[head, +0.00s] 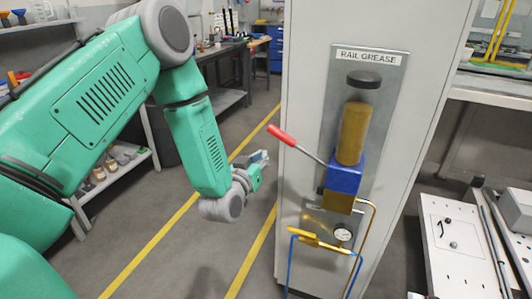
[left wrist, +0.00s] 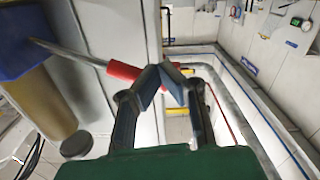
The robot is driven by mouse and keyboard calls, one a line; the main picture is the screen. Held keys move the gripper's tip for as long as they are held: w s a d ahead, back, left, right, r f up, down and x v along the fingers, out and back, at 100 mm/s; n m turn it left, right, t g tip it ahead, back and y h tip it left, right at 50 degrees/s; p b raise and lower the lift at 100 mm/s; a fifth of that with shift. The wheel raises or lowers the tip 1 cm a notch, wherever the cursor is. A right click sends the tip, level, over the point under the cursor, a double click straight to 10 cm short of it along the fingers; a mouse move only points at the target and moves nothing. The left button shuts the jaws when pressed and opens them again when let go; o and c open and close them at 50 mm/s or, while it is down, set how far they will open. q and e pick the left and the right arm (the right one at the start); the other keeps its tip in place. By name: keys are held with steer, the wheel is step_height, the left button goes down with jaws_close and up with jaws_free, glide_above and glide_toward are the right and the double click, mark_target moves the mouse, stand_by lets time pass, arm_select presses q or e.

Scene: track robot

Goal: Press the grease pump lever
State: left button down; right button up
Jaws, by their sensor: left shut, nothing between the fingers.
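The grease pump is mounted on the side of a grey cabinet, with a blue block (head: 345,173), an amber cylinder (head: 353,132) and a dark cap. Its lever slopes up and left from the block to a red handle (head: 282,134). My left gripper (head: 262,158) is shut and empty, a little below and left of the handle in the head view. In the left wrist view, the red handle (left wrist: 124,70) shows beside the closed fingertips (left wrist: 160,76), partly hidden by a finger. I cannot tell whether they touch. My right gripper is out of view.
The cabinet (head: 300,60) stands close on the right of my gripper. A gauge (head: 343,234) and a yellow-handled part (head: 318,242) with hoses sit below the pump. Open floor with yellow lines lies left of the cabinet. A workbench (head: 218,50) stands behind.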

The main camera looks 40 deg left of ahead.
arm_select(q)
steer(key=v, duration=0.5)
steer(key=shift+s+d+f, duration=0.15)
steer(key=shift+s, duration=0.05)
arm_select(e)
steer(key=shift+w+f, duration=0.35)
